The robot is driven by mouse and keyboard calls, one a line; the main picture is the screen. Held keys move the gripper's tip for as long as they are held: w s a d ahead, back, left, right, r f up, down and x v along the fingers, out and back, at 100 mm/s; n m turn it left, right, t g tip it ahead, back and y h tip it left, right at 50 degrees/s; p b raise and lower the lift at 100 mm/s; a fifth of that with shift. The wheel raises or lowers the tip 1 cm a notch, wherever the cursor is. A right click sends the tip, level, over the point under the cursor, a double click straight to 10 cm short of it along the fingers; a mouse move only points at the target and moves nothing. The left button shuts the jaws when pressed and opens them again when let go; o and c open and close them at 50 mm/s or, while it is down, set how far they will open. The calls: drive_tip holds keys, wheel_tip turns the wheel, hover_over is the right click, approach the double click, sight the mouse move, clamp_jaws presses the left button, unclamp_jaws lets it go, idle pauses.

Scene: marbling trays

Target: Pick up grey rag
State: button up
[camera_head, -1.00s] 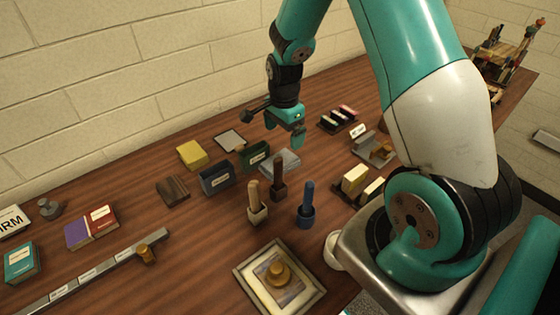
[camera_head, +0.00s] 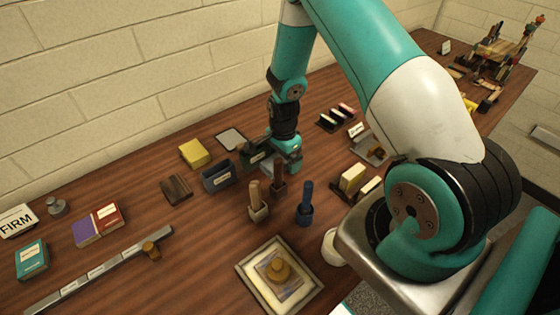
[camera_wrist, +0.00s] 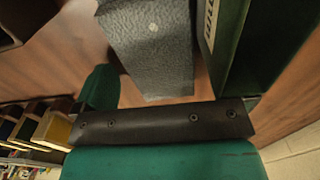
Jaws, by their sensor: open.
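The grey rag (camera_wrist: 150,45) fills the upper middle of the wrist view as a speckled grey folded block, with a small pale spot on it. In the head view it is mostly hidden behind my gripper. My gripper (camera_head: 289,164) is open and low over the table at the rag's place. In the wrist view a teal finger shows beside the rag's lower left end. I cannot tell whether it touches the rag, and no grip on it shows.
A dark green labelled box (camera_wrist: 245,45) stands close to the rag's right in the wrist view. A dark blue box (camera_head: 217,177) is left of my gripper. Brown (camera_head: 278,178), pale (camera_head: 258,203) and blue (camera_head: 305,205) handled tools stand in front.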

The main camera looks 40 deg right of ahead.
drive_tip(key=c, duration=1)
drive_tip(key=shift+r, duration=0.15)
wheel_tip(320, 180, up, 20)
drive_tip(key=b, duration=0.3)
